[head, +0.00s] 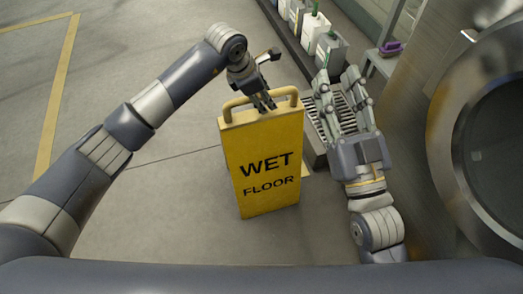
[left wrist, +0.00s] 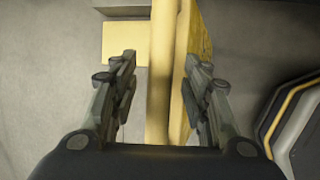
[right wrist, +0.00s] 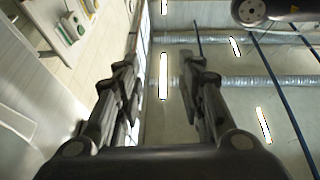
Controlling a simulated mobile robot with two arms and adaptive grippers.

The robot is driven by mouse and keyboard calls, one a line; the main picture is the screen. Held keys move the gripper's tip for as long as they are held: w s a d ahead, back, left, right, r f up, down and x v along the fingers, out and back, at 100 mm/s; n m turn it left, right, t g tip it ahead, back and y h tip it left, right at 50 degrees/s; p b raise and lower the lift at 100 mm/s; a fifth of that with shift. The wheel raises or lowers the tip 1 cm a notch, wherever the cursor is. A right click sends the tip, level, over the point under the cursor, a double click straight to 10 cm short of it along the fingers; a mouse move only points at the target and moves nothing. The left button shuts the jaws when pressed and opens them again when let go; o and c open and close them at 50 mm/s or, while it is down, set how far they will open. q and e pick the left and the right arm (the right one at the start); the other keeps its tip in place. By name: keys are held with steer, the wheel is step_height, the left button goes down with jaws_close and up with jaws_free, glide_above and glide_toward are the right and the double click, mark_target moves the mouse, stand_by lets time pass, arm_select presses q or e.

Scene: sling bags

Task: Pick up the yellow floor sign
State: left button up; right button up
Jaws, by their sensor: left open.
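The yellow floor sign (head: 262,175), marked "WET FLOOR", stands upright on the grey floor in the middle of the head view. It has a yellow loop handle (head: 235,100) along its top. My left gripper (head: 264,105) is at the handle, pointing down from above. In the left wrist view the fingers (left wrist: 155,90) are apart, one on each side of the yellow bar (left wrist: 160,75), with gaps between. My right gripper (head: 340,95) is open and empty to the right of the sign. In the right wrist view its fingers (right wrist: 160,85) are spread with nothing between.
A large round metal machine door (head: 490,150) stands at the right. A floor grate (head: 318,120) lies behind my right gripper. Several containers (head: 325,45) stand in a row at the back. A purple item (head: 390,48) sits on a shelf. Open floor lies at the left.

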arm_select(q)
jaws_close()
steer(key=shift+r, duration=0.1)
steer(key=shift+w+r, duration=0.1)
steer(key=shift+r, duration=0.05)
